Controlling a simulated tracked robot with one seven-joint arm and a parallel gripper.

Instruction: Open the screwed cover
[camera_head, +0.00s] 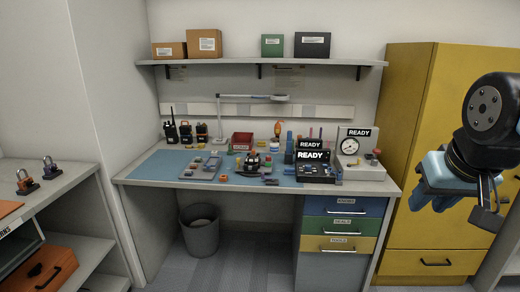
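My gripper (455,200) hangs at the right, in front of the yellow cabinet and well apart from the workbench. It is seen from an angle that does not show whether its fingers are apart; nothing is visibly held in it. A small dark device with orange parts (252,162) sits mid-bench on the blue mat (155,168). Several upright handheld radios (186,132) stand at the back left of the bench. I cannot tell which item carries the screwed cover; screws are too small to see.
The workbench also holds a grey tray (211,166), a red bin (242,140), a black "READY" unit (316,172) and a gauge unit (349,147). A lamp (250,97) overhangs the back. Drawers (344,206) are below right; a waste bin (199,232) stands underneath. The mat's left is clear.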

